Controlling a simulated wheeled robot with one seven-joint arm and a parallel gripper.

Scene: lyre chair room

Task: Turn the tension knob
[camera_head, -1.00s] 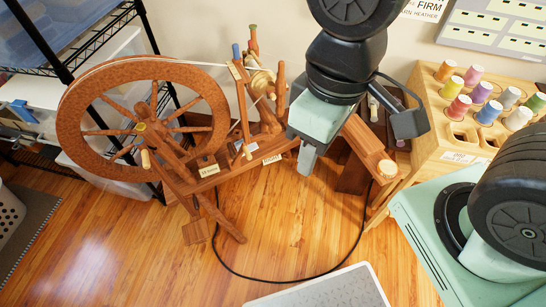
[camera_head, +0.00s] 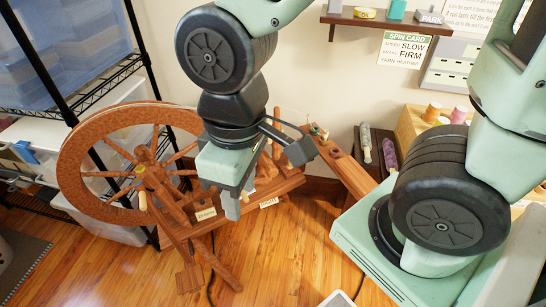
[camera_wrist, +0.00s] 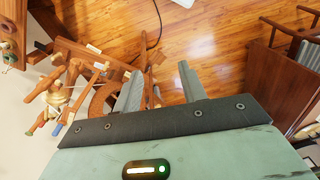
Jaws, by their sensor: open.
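The wooden spinning wheel (camera_head: 71,145) stands at left in the head view, its bench running right behind my gripper. Two small pale labels, one of them (camera_head: 268,202), sit on the bench; I cannot read them. A pale wooden knob (camera_head: 143,200) shows in front of the wheel, but I cannot tell whether it is the tension knob. My gripper (camera_head: 238,200) points down in front of the bench, open and empty. In the wrist view my fingers (camera_wrist: 158,78) are apart, with wooden parts left of them and floor between and beyond. My arm and gripper hide part of the bench.
A wire rack (camera_head: 150,60) with bins stands at left. A wooden board (camera_head: 345,165) slants toward my body at right. A spool rack (camera_head: 412,122) and a small shelf (camera_head: 345,20) are by the wall. Wooden floor (camera_head: 290,255) is clear in front.

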